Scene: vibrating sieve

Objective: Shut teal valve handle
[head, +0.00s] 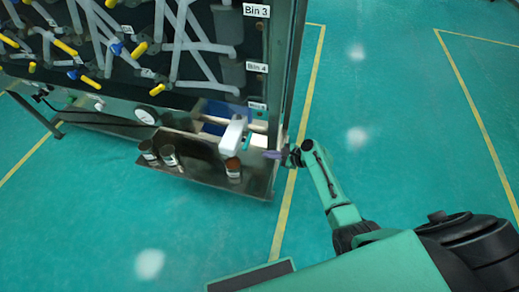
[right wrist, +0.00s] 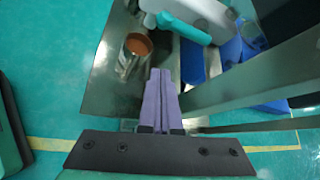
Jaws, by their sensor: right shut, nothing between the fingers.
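The teal valve handle (right wrist: 184,27) is a rounded bar lying across the front of a white pipe (right wrist: 205,12) at the top of the right wrist view. In the head view the handle (head: 247,141) is a small teal bit beside the white pipe's (head: 232,135) right side. My right gripper (head: 270,154) is just right of the handle at the shelf's edge, its purple fingers pressed together and empty. In the right wrist view the closed fingertips (right wrist: 161,73) point toward the handle with a visible gap. My left gripper is not in view.
A metal shelf (head: 262,180) juts out below the rack, holding several cans, one with orange-brown contents (head: 233,167) near the pipe. A dark frame post (head: 285,75) stands by my right gripper. Blue bins (right wrist: 225,52) lie behind the handle. The floor to the right is clear.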

